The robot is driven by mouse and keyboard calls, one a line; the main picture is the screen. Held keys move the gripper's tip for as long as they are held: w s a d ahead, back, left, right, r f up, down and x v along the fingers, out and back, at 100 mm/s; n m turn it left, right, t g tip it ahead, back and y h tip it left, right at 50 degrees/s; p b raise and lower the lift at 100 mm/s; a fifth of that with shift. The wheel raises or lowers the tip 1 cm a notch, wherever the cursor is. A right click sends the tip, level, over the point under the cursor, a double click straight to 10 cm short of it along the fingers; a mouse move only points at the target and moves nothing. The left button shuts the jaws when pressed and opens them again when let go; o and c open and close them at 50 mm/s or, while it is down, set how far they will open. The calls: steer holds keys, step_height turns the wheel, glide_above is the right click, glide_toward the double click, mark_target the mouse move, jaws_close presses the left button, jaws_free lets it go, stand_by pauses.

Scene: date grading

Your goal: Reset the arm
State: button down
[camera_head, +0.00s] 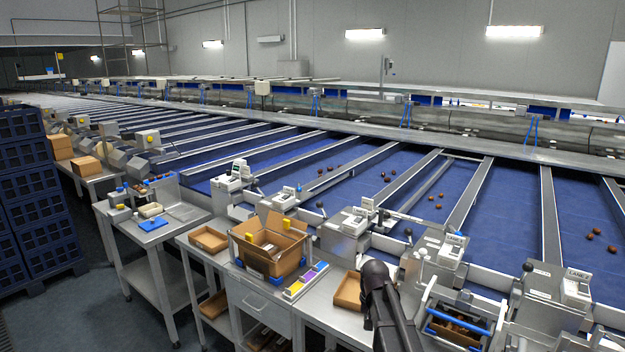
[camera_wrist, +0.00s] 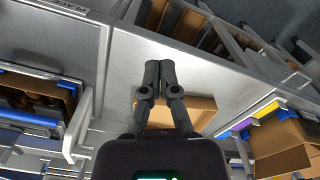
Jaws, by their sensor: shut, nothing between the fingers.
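My gripper (camera_wrist: 160,75) shows in the wrist view with its two dark fingers side by side, shut and empty. Below the fingers is the bare steel bench top (camera_wrist: 190,60), with part of a brown cardboard tray (camera_wrist: 203,103) behind them. In the head view my dark arm rises at the bottom centre, in front of the bench and just right of the cardboard tray (camera_head: 347,291). The fingertips cannot be made out clearly in the head view.
An open cardboard box (camera_head: 288,262) stands on the bench, with yellow and purple pads (camera_head: 305,281) beside it. A metal frame with a blue bar (camera_head: 458,321) stands at the right. Blue conveyor lanes (camera_head: 380,190) carry several dates. Blue crates (camera_head: 38,200) are stacked at far left.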

steer(key=s+n, duration=0.2)
steer(key=s, duration=1.5)
steer(key=shift+s+d, duration=0.15)
steer(key=shift+s, duration=0.15)
